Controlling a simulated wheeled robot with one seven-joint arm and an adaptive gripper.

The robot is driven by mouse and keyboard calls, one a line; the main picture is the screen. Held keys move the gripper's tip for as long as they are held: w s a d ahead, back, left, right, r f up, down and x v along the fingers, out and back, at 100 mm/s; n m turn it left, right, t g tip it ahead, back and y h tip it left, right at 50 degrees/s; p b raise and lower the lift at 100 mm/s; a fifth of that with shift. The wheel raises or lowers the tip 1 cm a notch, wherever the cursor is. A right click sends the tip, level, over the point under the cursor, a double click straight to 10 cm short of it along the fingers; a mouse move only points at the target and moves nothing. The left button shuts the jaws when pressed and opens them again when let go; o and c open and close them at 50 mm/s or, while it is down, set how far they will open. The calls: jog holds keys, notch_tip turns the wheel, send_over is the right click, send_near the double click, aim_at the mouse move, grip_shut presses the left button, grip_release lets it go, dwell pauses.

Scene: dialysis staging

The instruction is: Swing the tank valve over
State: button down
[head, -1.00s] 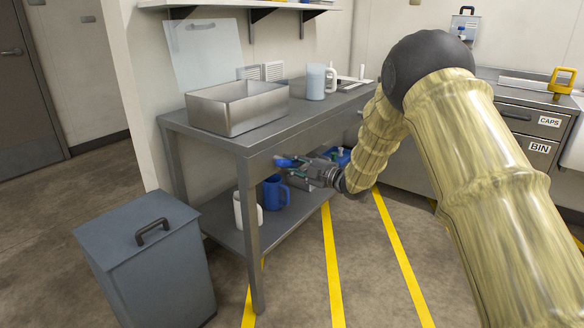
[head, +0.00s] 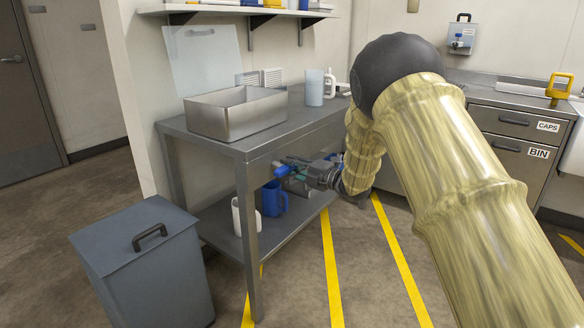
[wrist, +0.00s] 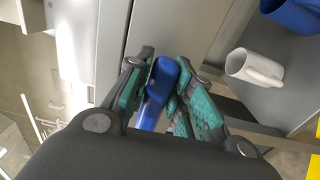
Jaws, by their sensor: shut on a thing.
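My gripper (head: 303,168) is under the steel workbench, above its lower shelf. Its green-padded fingers show in the wrist view (wrist: 163,95), closed around a blue lever-like handle (wrist: 155,92). Blue parts of the handle show at the fingertips in the head view (head: 281,171). I take this as the valve handle; its mount and the tank body are mostly hidden by the gripper and bench. A white mug (head: 246,216) and a blue jug (head: 273,200) stand on the lower shelf below the gripper.
The steel workbench (head: 215,140) holds an open metal basin (head: 236,112) and a pale blue jug (head: 314,88). A grey lidded bin (head: 150,265) stands at the front left. Floor right of the bench is clear.

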jog(key=c, duration=1.3)
grip_release()
jog(key=v, duration=1.2)
